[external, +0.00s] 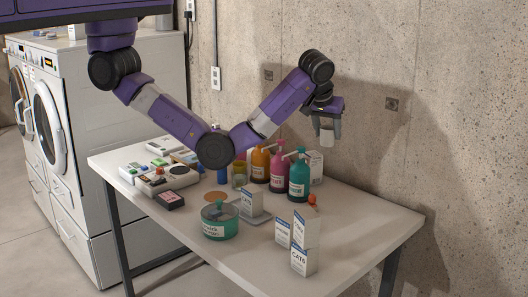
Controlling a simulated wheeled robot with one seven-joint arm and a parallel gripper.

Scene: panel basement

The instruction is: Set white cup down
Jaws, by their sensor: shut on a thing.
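In the external view my gripper (327,127) is raised above the back right part of the white table (350,220), near the concrete wall. It points downward and is shut on the white cup (327,138). The cup hangs below the fingers, well above the tabletop and apart from the bottles to its left. The cup is small in the picture, and its far side is hidden.
Pump bottles in orange (261,164), pink (277,170) and teal (299,178) stand left of the cup. White boxes (304,256) stand near the front edge, by a teal tin (220,222). The table's right end is clear.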

